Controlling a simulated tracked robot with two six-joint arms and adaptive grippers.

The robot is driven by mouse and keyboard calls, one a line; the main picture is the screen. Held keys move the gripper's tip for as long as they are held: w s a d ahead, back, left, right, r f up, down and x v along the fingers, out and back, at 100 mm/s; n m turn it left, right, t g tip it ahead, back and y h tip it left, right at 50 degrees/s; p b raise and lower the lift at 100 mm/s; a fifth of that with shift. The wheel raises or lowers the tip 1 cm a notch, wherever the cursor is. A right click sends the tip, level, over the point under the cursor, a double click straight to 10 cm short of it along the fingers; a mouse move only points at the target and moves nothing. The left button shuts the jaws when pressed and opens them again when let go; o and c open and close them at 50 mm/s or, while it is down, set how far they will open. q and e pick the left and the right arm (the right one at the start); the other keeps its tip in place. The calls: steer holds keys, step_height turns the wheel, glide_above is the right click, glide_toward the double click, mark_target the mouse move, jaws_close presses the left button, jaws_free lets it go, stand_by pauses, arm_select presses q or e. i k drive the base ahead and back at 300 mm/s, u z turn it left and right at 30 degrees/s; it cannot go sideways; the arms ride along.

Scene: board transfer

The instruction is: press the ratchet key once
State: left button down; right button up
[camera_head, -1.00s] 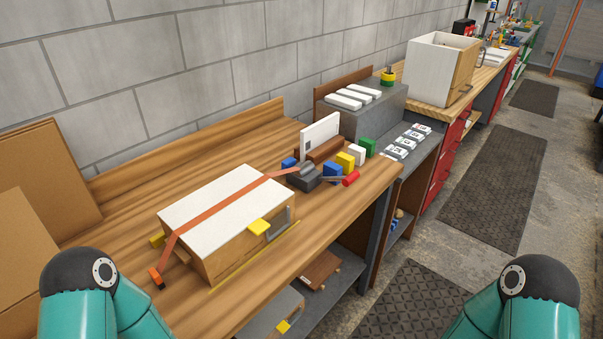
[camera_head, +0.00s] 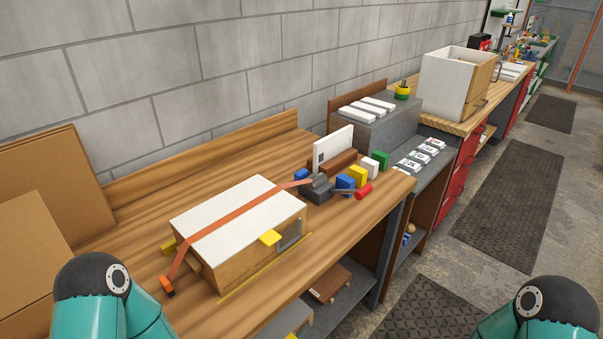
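A dark grey ratchet (camera_head: 317,191) sits on the wooden bench just right of a white-topped wooden box (camera_head: 235,245). An orange strap (camera_head: 232,217) runs from the ratchet across the box top and down its left side to an orange-and-black end piece. A lever with a red grip (camera_head: 363,192) lies to the right of the ratchet. I cannot tell which part is the ratchet key; a blue block (camera_head: 345,183) and a yellow block stand close by. Only teal and black parts of my two arms show at the bottom corners; neither gripper is in view.
A white card (camera_head: 333,147) stands upright in a brown holder behind the ratchet. White and green blocks stand to its right. A grey block with white bars (camera_head: 372,122) and a shelf with labelled cards lie further right.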

mark_target(303, 173)
steer(key=z, duration=0.1)
steer(key=k, duration=0.5)
steer(key=u, duration=0.3)
steer(key=i, duration=0.15)
steer(key=z, duration=1.85)
steer(key=i, duration=2.9)
steer(key=u, duration=0.1)
